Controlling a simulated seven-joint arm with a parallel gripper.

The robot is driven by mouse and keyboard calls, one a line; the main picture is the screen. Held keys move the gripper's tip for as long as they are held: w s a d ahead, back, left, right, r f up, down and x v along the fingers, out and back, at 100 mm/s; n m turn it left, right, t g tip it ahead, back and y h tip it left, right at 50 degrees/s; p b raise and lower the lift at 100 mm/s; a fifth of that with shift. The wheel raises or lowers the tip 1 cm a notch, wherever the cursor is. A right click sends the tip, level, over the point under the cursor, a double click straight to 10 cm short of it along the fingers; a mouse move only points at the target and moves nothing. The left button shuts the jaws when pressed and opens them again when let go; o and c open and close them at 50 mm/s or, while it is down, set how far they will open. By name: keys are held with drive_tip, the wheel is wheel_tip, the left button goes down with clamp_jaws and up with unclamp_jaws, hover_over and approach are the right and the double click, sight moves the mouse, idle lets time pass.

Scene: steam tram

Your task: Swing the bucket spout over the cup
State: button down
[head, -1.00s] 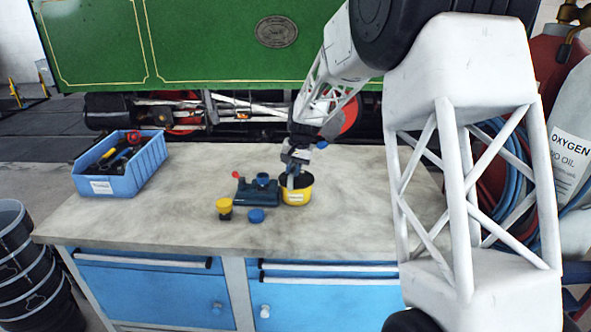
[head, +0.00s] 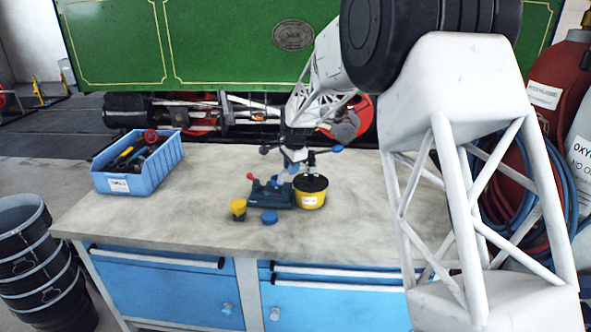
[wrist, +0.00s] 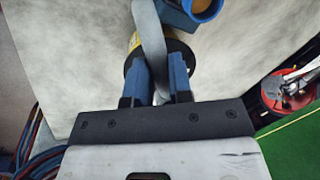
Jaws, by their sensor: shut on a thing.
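A yellow bucket (head: 310,198) with a dark top stands on the bench. A blue fixture (head: 270,199) with a red knob is at its left, and a small blue cup (head: 277,183) rises from it. My gripper (head: 296,168) is above the left side of the bucket, near the cup. In the wrist view my gripper (wrist: 158,65) is shut on a grey strip-like part (wrist: 148,25), which looks like the spout. The strip runs over the bucket (wrist: 134,42), partly hidden by the fingers. A blue round rim with yellow inside (wrist: 203,8) lies right of the strip.
A blue bin of tools (head: 138,170) is at the left. The green tram (head: 200,40) is behind. Red and blue hoses hang at the right.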

drive_tip(key=shift+w+a+m+h, duration=0.25)
drive_tip(key=shift+w+m, duration=0.55)
drive_tip(key=shift+m, duration=0.45)
drive_tip(key=shift+w+a+m+h, duration=0.15)
drive_tip(key=shift+w+a+m, duration=0.15)
drive_tip(key=shift+w+m, duration=0.75)
drive_tip(key=shift+w+a+m+h, duration=0.25)
drive_tip(key=shift+w+m, duration=0.35)
drive_tip(key=shift+m, duration=0.8)
drive_tip(key=c, duration=1)
unclamp_jaws()
drive_tip(key=shift+s+a+r, duration=0.1)
drive_tip(key=shift+s+r, duration=0.15)
drive_tip(key=shift+r, duration=1.05)
drive_tip(key=shift+s+d+r, duration=0.1)
drive_tip(key=shift+s+r, duration=0.1)
drive_tip(key=shift+r, duration=1.05)
drive_tip(key=shift+s+a+r, duration=0.1)
drive_tip(key=shift+s+r, duration=0.15)
drive_tip(key=shift+r, duration=1.05)
